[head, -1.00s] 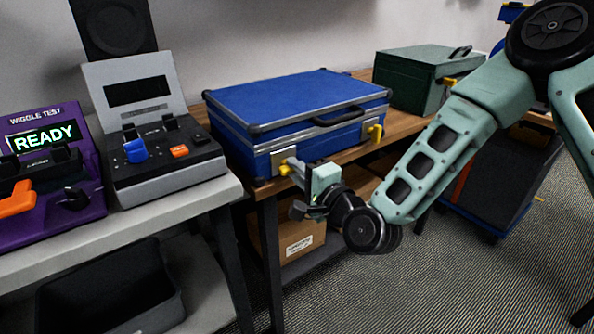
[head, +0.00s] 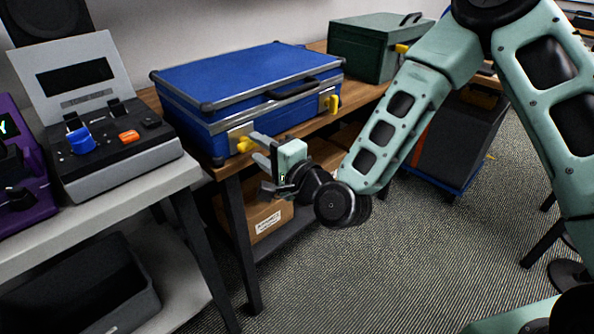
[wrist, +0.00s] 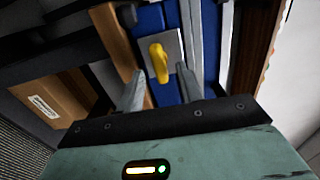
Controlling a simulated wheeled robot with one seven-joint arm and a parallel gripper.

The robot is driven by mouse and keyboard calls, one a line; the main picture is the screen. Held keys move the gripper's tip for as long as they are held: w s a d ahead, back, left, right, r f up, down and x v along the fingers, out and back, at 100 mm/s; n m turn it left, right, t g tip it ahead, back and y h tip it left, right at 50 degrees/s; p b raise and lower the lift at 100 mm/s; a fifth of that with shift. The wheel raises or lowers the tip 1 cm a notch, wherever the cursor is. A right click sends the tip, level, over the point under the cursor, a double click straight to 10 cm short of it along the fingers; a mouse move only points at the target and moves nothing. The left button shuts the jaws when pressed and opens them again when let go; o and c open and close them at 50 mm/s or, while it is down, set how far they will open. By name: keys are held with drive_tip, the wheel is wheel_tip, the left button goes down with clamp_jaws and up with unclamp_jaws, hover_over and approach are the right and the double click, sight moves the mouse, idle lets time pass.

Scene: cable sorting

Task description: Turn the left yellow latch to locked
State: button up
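The blue case (head: 240,85) lies closed on the wooden bench. Its left yellow latch (head: 244,144) sits on a metal plate at the front left; its handle looks roughly sideways in the head view. The right yellow latch (head: 333,104) stands more upright. My gripper (head: 256,148) is open and empty, just in front of the left latch. In the wrist view my gripper (wrist: 161,88) has its two fingers spread wide, and the left yellow latch (wrist: 158,62) shows in the gap beyond the tips. They look apart from it.
A grey test device (head: 110,140) stands on the white table at left. A green box (head: 375,45) is behind the case at right. A cardboard box (head: 262,215) sits on the shelf below. Open floor lies in front of the bench.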

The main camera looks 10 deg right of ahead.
drive_tip(key=p+v, duration=1.3)
drive_tip(key=v, duration=0.2)
drive_tip(key=shift+s+d+p, duration=0.2)
drive_tip(key=shift+s+p, duration=0.05)
drive_tip(key=shift+p, duration=0.1)
